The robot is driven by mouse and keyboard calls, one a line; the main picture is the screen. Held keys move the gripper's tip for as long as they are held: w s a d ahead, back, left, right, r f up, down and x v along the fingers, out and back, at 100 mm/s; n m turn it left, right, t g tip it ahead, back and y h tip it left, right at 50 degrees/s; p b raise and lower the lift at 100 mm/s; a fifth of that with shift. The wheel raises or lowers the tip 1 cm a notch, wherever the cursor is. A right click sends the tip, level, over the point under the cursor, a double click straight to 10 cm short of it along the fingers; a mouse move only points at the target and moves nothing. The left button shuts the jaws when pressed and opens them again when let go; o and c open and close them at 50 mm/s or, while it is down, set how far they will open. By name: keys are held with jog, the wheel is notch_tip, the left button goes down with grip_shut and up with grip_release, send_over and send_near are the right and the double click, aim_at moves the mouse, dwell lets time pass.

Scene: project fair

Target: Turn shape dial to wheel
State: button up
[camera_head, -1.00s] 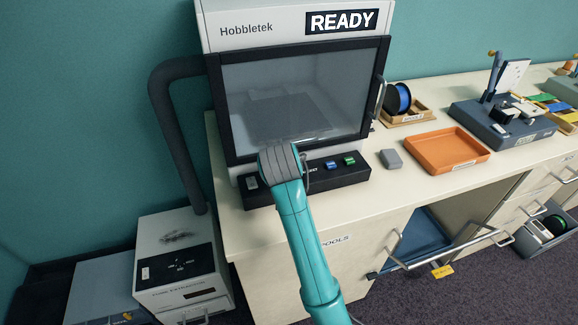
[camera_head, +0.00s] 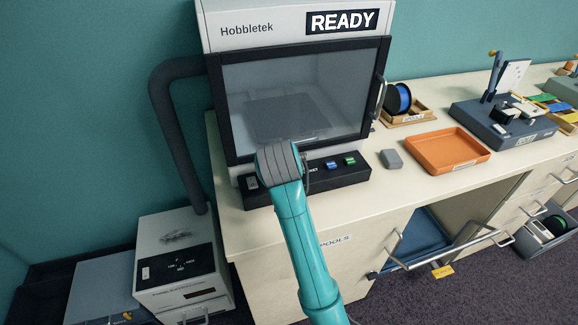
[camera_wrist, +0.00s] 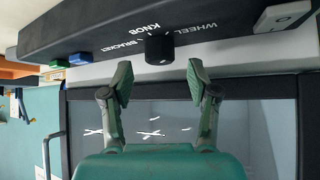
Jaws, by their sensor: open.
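The shape dial (camera_wrist: 158,48) is a small black knob on the dark control panel (camera_wrist: 60,30) of the Hobbletek machine. The panel carries the words WHEEL, KNOB and BRACKET around it, and the wrist view shows it upside down. I cannot tell clearly which word the dial points at. My gripper (camera_wrist: 160,78) is open and empty, with its fingertips either side of the dial's line and a little short of it. In the head view my arm hides the gripper and the dial; the machine's panel (camera_head: 340,176) shows on both sides.
A blue button (camera_head: 331,165) and a green button (camera_head: 349,160) sit right of the dial, and a light switch (camera_head: 252,183) sits left. The machine door (camera_head: 290,95) is closed. A grey block (camera_head: 391,159) and an orange tray (camera_head: 447,150) stand on the counter to the right.

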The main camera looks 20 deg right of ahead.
jog(key=v, duration=0.9)
jog(key=shift+s, duration=0.1)
